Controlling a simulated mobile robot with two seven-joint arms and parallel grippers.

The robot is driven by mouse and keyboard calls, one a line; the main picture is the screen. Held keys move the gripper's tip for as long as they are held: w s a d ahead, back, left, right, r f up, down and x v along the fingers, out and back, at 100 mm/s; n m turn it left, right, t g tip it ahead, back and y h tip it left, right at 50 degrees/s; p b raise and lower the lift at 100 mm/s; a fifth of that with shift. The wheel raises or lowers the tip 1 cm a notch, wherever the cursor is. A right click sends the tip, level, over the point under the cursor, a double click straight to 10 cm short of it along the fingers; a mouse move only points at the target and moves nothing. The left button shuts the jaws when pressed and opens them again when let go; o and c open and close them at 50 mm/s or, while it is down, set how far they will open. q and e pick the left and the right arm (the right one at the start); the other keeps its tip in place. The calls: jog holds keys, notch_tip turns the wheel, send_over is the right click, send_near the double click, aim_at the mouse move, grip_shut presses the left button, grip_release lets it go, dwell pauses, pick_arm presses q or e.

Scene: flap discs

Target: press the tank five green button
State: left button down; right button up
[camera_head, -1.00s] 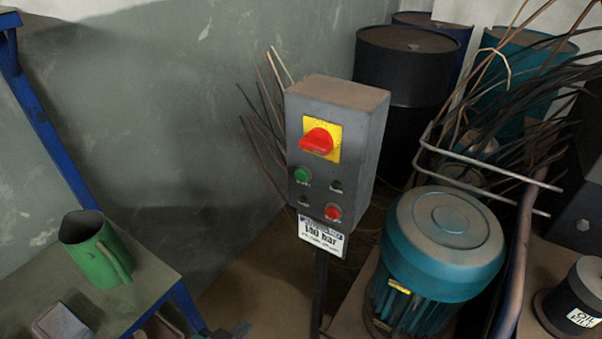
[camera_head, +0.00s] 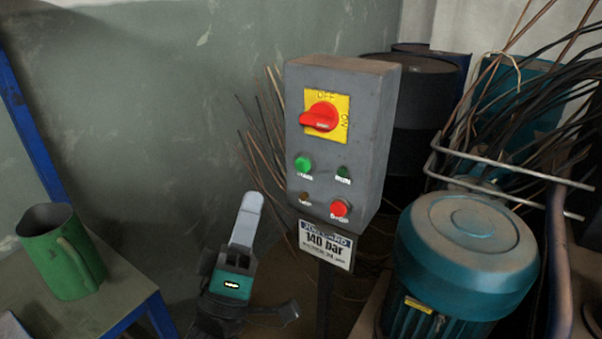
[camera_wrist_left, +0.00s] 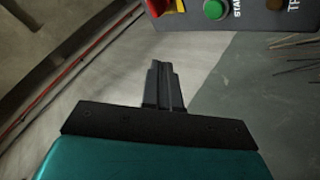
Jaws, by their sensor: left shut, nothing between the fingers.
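The green button (camera_head: 303,165) sits on the grey control box (camera_head: 390,130), below a red rotary switch (camera_head: 321,118) on a yellow plate. The button also shows at the top of the left wrist view (camera_wrist_left: 214,9), with partly cut-off lettering beside it. A red button (camera_head: 339,208) sits lower right of it. My left gripper (camera_head: 251,198) is shut and empty, fingers pointing up, left of and below the green button and apart from it. Its closed fingers also show in the left wrist view (camera_wrist_left: 160,68). My right gripper is not in view.
A white sign (camera_head: 326,244) reading "140 bar" hangs under the box. A teal motor (camera_head: 465,260) stands to the right. A green jug (camera_head: 62,255) stands on a bench at left. Loose rods (camera_head: 265,150) lean behind the box. The space before the box's face looks clear.

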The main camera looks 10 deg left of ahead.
aim_at(303, 164)
pick_arm(q)
jog(key=w+d+b, duration=0.3)
jog(key=w, duration=0.5)
jog(key=shift+w, duration=0.15)
dwell(1.0)
jog(key=shift+w+d, duration=0.1)
jog(key=shift+w, duration=0.05)
dwell(1.1)
jog(key=shift+w+d, duration=0.1)
jog(key=shift+w, duration=0.15)
